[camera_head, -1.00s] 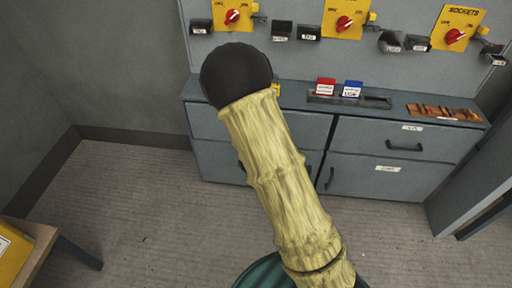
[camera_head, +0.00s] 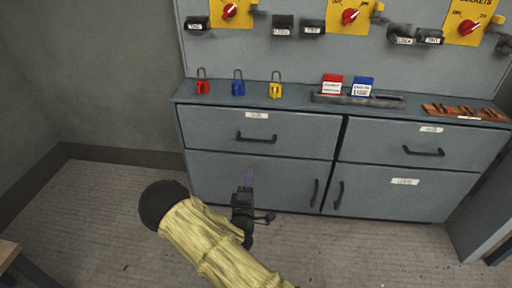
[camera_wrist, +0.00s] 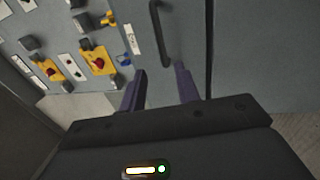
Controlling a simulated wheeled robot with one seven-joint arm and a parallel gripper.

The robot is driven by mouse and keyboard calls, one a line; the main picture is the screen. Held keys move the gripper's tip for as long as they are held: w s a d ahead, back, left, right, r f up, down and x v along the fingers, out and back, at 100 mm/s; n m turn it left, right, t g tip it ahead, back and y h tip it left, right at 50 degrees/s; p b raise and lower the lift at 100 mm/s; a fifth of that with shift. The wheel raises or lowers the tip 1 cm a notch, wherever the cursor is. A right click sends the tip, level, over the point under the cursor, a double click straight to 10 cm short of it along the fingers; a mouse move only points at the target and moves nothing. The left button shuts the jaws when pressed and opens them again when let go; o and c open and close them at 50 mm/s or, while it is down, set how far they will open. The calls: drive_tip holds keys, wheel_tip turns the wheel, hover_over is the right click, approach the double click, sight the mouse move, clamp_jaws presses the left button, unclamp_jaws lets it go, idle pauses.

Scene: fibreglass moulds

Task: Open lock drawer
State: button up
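The lock drawer (camera_head: 300,140) is the upper left drawer of the grey cabinet, with a small label and a black horizontal bar handle (camera_head: 257,138). It is shut. My gripper (camera_head: 249,178) is below the handle and in front of the lower left door. In the wrist view, my gripper (camera_wrist: 160,92) has its two purple fingers apart, with nothing between them. The handle (camera_wrist: 161,38) shows beyond the fingertips, roughly in line with the gap and apart from them. The label (camera_wrist: 132,39) is beside it.
Red (camera_head: 203,87), blue (camera_head: 238,87) and yellow (camera_head: 275,89) padlocks stand on the cabinet top. A tray (camera_head: 360,99) with red and blue boxes is to their right. Yellow switch panels (camera_head: 348,14) are above. A table corner (camera_head: 8,252) is at lower left. The floor before the cabinet is clear.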

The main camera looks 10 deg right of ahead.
sight(256, 141)
drive_tip(key=shift+w+r, duration=0.1)
drive_tip(key=b+x, duration=0.5)
drive_tip(key=x, duration=1.2)
drive_tip(key=shift+w, duration=0.15)
clamp_jaws()
